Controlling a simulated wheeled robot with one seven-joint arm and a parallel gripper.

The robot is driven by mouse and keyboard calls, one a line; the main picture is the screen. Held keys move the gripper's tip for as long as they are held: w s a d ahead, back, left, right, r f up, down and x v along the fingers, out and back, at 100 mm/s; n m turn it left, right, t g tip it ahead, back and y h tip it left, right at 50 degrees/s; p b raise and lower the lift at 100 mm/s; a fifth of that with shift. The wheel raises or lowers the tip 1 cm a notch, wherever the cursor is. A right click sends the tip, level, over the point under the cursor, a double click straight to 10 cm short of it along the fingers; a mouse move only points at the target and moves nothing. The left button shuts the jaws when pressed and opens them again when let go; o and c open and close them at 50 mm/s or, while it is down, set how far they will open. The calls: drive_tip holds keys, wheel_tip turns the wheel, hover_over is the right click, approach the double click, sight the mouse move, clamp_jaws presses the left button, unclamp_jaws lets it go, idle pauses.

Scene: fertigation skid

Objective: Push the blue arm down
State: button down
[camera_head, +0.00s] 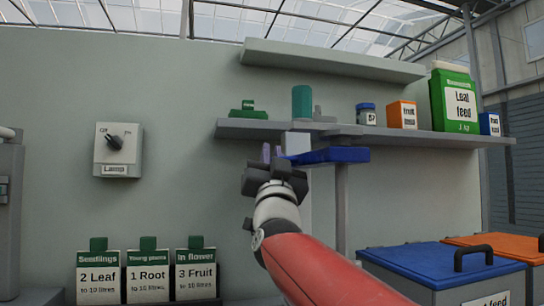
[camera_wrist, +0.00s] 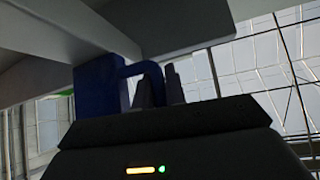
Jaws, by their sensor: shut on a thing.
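The blue arm (camera_head: 336,155) sticks out under the wall shelf in the head view, roughly level, with its left end by my gripper. My gripper (camera_head: 272,153) is just left of it, below the shelf, with its fingers pointing up. In the wrist view a blue part (camera_wrist: 97,88) with a curved bar stands beside the fingertips of my gripper (camera_wrist: 160,85). The fingers are close together, shut on the blue arm; the exact contact is partly hidden.
The grey shelf (camera_head: 240,130) is close above my gripper and holds a teal cylinder (camera_head: 302,103), an orange box (camera_head: 402,115) and a green Leaf feed pack (camera_head: 455,98). A blue-lidded bin (camera_head: 440,265) stands at lower right. A lamp switch (camera_head: 117,150) is on the wall at left.

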wheel_tip(320, 180, down, 4)
drive_tip(key=b, duration=0.2)
drive_tip(key=shift+b, duration=0.3)
drive_tip(key=c, duration=1.7)
unclamp_jaws()
drive_tip(key=shift+s+f+b, duration=0.15)
drive_tip(key=shift+s+b, duration=0.25)
drive_tip(key=shift+s, duration=2.85)
drive_tip(key=shift+s+f+b, duration=0.15)
drive_tip(key=shift+s+b, duration=0.25)
drive_tip(key=shift+s, duration=2.85)
